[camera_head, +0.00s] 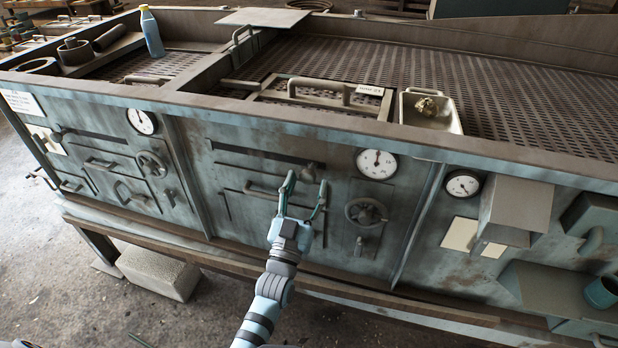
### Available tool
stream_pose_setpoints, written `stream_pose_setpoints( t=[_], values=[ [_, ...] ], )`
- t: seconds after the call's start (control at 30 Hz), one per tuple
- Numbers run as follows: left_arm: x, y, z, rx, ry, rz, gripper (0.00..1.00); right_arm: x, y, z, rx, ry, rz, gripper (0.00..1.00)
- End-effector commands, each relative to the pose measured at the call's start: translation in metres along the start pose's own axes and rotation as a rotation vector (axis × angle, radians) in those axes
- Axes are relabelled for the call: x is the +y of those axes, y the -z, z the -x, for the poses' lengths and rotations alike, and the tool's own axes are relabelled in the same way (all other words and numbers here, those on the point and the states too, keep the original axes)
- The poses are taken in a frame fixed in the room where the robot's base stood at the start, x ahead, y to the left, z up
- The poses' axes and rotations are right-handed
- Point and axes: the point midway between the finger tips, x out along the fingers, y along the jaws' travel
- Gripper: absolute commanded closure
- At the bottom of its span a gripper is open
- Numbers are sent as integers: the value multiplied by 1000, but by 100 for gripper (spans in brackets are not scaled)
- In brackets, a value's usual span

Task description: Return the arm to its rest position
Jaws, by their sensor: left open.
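My left gripper (305,190) is open, with its two fingers apart and pointing up and away. Nothing shows between the fingers. It is in front of the blue-grey front panel (225,175) of the long machine, over a panel door with a handle. The picture does not settle whether the fingertips touch the panel. My left arm (268,300) reaches up from the bottom of the picture. My right gripper is not in view.
A blue bottle (152,34) stands at the machine's back left. A metal tray (432,112) with a small brass-coloured piece (427,106) sits on the front edge. Gauges, a handwheel (366,212) and a protruding box (515,208) line the front. A concrete block (158,273) lies below.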

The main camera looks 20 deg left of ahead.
Motion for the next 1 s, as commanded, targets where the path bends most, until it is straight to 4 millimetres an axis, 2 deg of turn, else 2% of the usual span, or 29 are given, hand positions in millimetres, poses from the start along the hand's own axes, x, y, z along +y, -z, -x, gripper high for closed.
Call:
stream_pose_setpoints(
  t=[0.1, 0.23, 0.77, 0.87, 0.97, 1.0],
  values=[
    [1, -1, 28, -3, 0, 0, 49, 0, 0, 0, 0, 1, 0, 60],
    [2, 0, 46, -2, -1, 2, 49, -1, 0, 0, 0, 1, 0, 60],
    [1, -2, 51, -17, -2, -1, 49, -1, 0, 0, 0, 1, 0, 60],
    [-8, -21, 61, -149, -7, -14, 49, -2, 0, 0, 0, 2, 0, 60],
    [-23, -53, 94, -418, -16, -36, 49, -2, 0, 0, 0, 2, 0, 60],
    [-30, -64, 113, -538, -20, -46, 49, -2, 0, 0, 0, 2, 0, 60]
  ],
)
